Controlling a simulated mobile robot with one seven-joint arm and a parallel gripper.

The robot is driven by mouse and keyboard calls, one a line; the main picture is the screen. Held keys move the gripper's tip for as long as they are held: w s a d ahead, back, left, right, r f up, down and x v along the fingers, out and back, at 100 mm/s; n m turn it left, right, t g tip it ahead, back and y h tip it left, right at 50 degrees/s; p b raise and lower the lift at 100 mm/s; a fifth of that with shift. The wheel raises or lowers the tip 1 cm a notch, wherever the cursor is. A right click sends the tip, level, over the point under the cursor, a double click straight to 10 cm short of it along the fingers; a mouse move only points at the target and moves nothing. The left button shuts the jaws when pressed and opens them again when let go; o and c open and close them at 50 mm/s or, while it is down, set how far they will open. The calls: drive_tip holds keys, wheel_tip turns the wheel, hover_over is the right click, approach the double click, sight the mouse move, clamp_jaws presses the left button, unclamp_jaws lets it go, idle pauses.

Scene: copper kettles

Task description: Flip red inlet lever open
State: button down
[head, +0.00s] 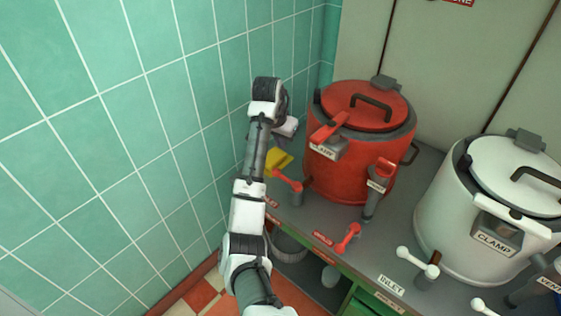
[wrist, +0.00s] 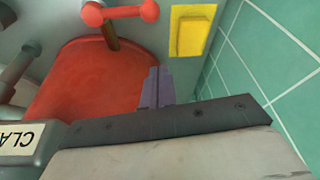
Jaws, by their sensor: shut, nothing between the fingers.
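A red lever (head: 287,180) on a grey post stands left of the red kettle (head: 335,178), with a small red label (head: 272,202) too small to read. By the matching white INLET label (head: 391,285), it seems to be the red inlet lever. In the wrist view the lever (wrist: 120,12) lies across the top edge, beyond the fingertips. My gripper (wrist: 157,85) is shut and empty, over the red kettle's side (wrist: 85,75) in that view and apart from the lever. In the head view my gripper (head: 288,127) is above and behind the lever; its fingertips are hard to make out.
A second red lever (head: 347,238) stands at the bench's front edge. A yellow block (head: 278,160) is by the tiled wall (head: 150,110), close on the left. The red kettle's clamp handle (head: 328,128) and vent post (head: 374,190) stick out. A white kettle (head: 460,215) stands right.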

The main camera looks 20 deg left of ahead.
sight(286, 179)
drive_tip(key=p+x, duration=0.1)
drive_tip(key=x, duration=0.8)
drive_tip(key=shift+f, duration=0.3)
drive_tip(key=shift+s+a, duration=0.15)
drive_tip(key=shift+s, duration=0.05)
drive_tip(key=shift+s+a+r+p, duration=0.1)
drive_tip(key=shift+s+p, duration=0.25)
drive_tip(key=shift+s, duration=0.45)
drive_tip(key=shift+s+a+r+p, duration=0.1)
drive_tip(key=shift+s+p, duration=0.2)
drive_tip(key=shift+s, duration=0.55)
